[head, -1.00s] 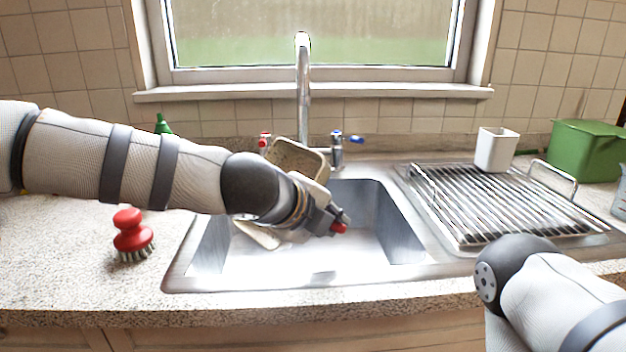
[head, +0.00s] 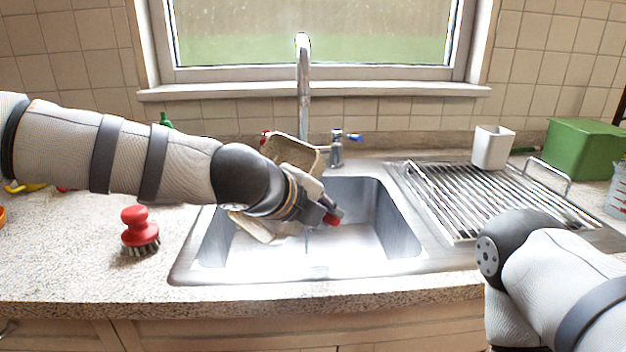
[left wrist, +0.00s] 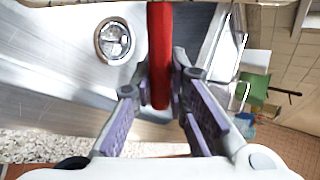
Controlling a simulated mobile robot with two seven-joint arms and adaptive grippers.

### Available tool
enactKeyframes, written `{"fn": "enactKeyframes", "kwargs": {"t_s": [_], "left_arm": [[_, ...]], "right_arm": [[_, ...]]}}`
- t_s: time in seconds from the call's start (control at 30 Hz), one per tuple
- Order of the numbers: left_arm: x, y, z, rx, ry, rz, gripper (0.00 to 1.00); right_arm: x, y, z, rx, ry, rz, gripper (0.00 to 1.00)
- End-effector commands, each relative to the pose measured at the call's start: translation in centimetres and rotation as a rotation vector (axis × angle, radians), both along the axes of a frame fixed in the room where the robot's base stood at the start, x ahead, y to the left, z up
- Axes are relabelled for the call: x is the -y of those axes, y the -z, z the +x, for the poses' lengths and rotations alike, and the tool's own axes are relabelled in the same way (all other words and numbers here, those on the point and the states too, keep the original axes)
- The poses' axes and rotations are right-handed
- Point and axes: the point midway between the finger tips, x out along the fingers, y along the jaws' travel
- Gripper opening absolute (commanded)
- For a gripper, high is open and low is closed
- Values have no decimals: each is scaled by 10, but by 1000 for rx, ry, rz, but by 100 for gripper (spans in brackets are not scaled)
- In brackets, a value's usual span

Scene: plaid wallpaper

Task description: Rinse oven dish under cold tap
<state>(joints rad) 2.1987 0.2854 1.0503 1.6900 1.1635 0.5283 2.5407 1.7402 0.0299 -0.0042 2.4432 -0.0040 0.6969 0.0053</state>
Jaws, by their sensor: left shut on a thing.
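The beige oven dish (head: 293,153) is tilted over the sink (head: 385,215), partly hidden behind my left arm. Its far rim is close in front of the tap's base, and a lower part shows left of the gripper. My left gripper (head: 326,214) is shut on a red handle-like piece, which stands between its fingers in the left wrist view (left wrist: 160,60). Its join to the dish is hidden. The tap (head: 303,90) has a tall chrome spout and a blue lever (head: 354,137). A thin line shows below the gripper; I cannot tell whether it is water. My right gripper is out of view.
A red scrubbing brush (head: 139,232) stands on the counter left of the sink. A wire drying rack (head: 470,195), a white cup (head: 493,148) and a green box (head: 582,152) are on the right. The drain (left wrist: 114,41) shows in the left wrist view. My right arm is at lower right.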

Motion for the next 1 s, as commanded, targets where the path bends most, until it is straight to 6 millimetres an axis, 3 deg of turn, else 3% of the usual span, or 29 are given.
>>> {"fn": "enactKeyframes", "kwargs": {"t_s": [0.03,0.37,0.57,1.0], "left_arm": [[-1,-21,-3,26,1,-2,0],[-12,-45,-15,13,1,-1,0],[-18,-48,-23,12,2,1,0],[-59,-49,-75,13,1,-2,0]], "right_arm": [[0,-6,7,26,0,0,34],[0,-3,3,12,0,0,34],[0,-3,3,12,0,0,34],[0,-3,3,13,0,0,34]]}}
